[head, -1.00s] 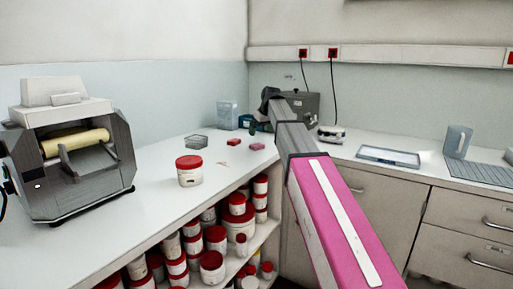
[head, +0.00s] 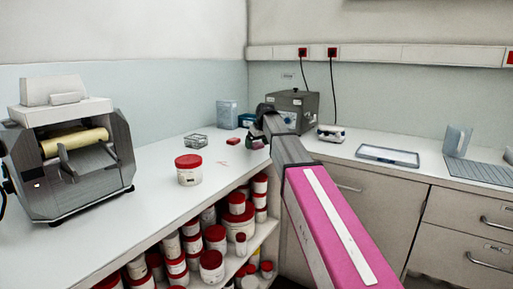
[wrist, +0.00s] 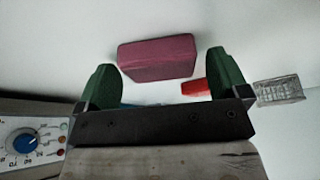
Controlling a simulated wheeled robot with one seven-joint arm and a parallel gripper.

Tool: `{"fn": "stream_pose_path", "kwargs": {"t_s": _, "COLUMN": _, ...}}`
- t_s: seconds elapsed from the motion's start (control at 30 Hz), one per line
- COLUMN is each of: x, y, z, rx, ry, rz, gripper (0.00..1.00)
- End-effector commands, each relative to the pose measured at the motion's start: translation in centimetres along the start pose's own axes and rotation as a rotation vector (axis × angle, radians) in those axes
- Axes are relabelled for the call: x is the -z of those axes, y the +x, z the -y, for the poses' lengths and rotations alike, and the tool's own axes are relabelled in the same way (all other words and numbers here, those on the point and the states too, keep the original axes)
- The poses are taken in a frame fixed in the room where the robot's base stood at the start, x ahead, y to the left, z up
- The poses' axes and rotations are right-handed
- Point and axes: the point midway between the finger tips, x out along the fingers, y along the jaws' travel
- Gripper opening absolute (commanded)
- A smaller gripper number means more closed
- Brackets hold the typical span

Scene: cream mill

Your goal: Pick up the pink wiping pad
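The pink wiping pad (wrist: 157,58) lies on the white bench top in the wrist view, just beyond and between my two green fingertips. My gripper (wrist: 161,68) is open, with a finger to each side of the pad and a visible gap on both sides. Nothing is held. In the head view my gripper (head: 252,143) is low over the bench near the corner and hides most of the pad.
A red block (head: 233,142) lies to the left of my gripper, with a wire basket (head: 195,140) farther left. A grey box device (head: 293,108) with a dial stands behind my wrist. A red-lidded tub (head: 189,170) stands nearer the front edge.

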Motion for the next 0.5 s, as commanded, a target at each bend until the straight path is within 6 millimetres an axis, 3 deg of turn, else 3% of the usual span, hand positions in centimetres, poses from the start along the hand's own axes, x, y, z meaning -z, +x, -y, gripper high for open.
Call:
{"fn": "stream_pose_path", "kwargs": {"t_s": 0.03, "x": -0.01, "y": -0.01, "z": 0.01, "rx": 0.000, "ry": 0.000, "rz": 0.000, "gripper": 0.76}}
{"fn": "stream_pose_path", "kwargs": {"t_s": 0.13, "x": -0.01, "y": -0.02, "z": 0.01, "rx": 0.000, "ry": 0.000, "rz": 0.000, "gripper": 0.46}}
{"fn": "stream_pose_path", "kwargs": {"t_s": 0.5, "x": 0.08, "y": -0.20, "z": 0.01, "rx": 0.000, "ry": 0.000, "rz": 0.000, "gripper": 0.42}}
